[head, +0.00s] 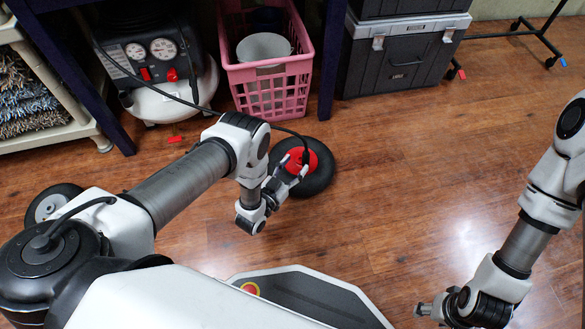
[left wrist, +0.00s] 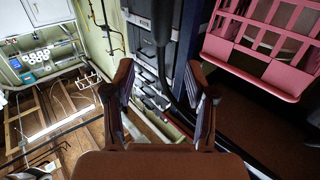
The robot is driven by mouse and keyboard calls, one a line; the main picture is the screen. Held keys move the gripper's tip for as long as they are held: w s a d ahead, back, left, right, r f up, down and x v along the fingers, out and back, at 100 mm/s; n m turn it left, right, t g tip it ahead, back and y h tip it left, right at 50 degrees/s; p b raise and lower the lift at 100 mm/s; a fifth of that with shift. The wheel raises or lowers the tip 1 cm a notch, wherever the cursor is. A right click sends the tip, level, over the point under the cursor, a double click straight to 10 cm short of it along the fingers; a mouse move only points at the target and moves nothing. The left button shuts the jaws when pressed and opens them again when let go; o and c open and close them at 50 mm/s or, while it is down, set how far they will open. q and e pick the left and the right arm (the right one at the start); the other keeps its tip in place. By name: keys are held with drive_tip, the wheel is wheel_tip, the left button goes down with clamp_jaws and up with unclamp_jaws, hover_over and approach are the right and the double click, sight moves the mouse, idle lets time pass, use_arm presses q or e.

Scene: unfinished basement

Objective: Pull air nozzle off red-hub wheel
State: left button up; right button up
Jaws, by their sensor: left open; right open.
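The red-hub wheel (head: 322,180) lies flat on the floor in the middle of the head view, with a black tyre. The black air nozzle (head: 305,157) stands at its red hub, with the black hose leading back to the compressor. My left gripper (head: 287,172) is open beside the nozzle, over the wheel's left part. In the left wrist view a dark nozzle or hose (left wrist: 163,28) comes down from the top, beyond the open fingers (left wrist: 160,85). Contact cannot be told. My right gripper (head: 432,306) is open and empty, low at the right, away from the wheel.
The air compressor (head: 150,60) stands under the bench behind my left arm. A pink basket (head: 272,95) holding a white bucket is behind the wheel. A dark toolbox (head: 400,62) stands at the back. Another wheel (head: 42,206) lies left. The floor right of the wheel is clear.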

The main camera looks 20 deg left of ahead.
sight(305, 152)
use_arm(q)
drive_tip(key=b+x, duration=0.1)
drive_tip(key=x, duration=0.2)
drive_tip(key=b+x, duration=0.1)
drive_tip(key=x, duration=0.2)
drive_tip(key=shift+f+b, duration=0.2)
drive_tip(key=shift+b, duration=0.15)
drive_tip(key=shift+w+d+r, duration=0.15)
drive_tip(key=shift+w, duration=0.4)
drive_tip(key=shift+r, duration=0.1)
clamp_jaws()
